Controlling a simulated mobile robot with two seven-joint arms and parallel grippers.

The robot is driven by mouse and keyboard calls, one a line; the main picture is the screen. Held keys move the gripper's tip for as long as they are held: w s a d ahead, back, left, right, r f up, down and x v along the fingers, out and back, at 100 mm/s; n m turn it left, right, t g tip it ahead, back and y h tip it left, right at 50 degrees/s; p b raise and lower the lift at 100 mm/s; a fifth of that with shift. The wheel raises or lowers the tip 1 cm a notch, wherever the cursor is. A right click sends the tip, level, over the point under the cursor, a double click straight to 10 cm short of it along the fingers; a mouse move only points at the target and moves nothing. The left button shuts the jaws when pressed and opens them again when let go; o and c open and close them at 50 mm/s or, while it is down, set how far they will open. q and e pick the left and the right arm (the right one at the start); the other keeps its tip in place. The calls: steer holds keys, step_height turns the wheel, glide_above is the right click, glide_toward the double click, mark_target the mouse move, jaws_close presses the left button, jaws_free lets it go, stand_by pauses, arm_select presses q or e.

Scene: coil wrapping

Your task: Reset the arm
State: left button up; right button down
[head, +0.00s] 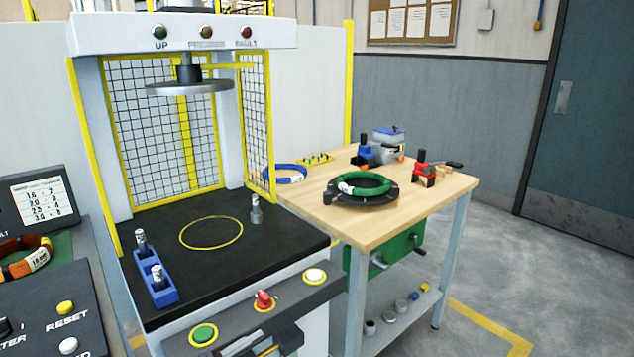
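A green wrapped coil (364,184) with a white tag lies on a black round stand (362,201) on the wooden table (400,222).
A blue rack (155,281) with labelled pegs stands on the bed's left; a grey peg (256,211) stands at its right. A control panel (66,318) and an orange coil (28,257) are at left. A red-based tool (424,172) and blue coil (285,173) sit on the table.

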arm_select(q)
steer(key=s+a+f+n+y, duration=0.5)
steer(key=s+f+n+y, duration=0.1)
steer(key=s+f, duration=0.3)
steer(key=s+a+f+n+g+y, duration=0.1)
steer(key=s+a+f+n+y, duration=0.4)
steer(key=s+f+n+y, duration=0.1)
steer(key=s+f+y+p, duration=0.1)
steer(key=s+f, duration=0.1)
steer(key=s, duration=0.1)
steer(key=shift+s+a+f+n+y, duration=0.2)
steer(key=shift+a+f+n+y, duration=0.1)
steer(key=shift+f, duration=0.1)
